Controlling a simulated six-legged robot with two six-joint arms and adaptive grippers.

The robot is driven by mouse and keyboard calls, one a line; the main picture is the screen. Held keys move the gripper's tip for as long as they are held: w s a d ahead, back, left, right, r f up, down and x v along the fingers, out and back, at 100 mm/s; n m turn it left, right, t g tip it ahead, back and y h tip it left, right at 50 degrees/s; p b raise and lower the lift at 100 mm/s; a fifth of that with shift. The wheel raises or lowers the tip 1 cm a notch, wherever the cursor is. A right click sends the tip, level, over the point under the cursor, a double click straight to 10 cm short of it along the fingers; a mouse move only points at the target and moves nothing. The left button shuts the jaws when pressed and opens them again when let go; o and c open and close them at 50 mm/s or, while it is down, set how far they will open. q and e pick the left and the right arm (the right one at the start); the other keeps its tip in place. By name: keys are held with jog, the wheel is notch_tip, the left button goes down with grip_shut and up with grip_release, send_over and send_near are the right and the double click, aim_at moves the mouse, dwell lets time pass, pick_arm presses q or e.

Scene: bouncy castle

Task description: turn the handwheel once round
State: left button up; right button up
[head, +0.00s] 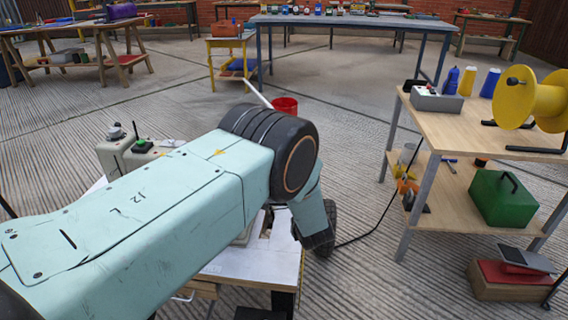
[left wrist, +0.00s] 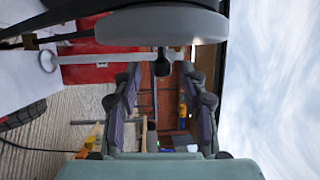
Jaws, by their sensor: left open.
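A grey disc (left wrist: 160,25), seen nearly edge-on at the top of the left wrist view, looks like the handwheel. A short dark stub (left wrist: 162,63) sticks out of it toward my left gripper. My left gripper (left wrist: 160,84) is open, with its dark jointed fingers on either side and nothing held between them. The stub is in line with the gap at the fingertips; I cannot tell whether they touch it. In the head view the wheel and my left gripper are hidden by my large pale-green arm. My right gripper is in neither view.
In the head view a white-topped bench (head: 245,268) stands below my arm. A wooden table (head: 450,127) with a yellow reel (head: 530,99) stands right. A red bucket (head: 286,107) is behind my arm. A pale rod (left wrist: 100,58) crosses red panels in the wrist view.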

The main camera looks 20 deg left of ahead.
pick_arm(q)
jog(key=shift+b+x, duration=0.4)
jog(key=shift+x, duration=0.95)
jog(key=shift+r, duration=0.15)
jog(key=shift+c, duration=0.3)
grip_shut()
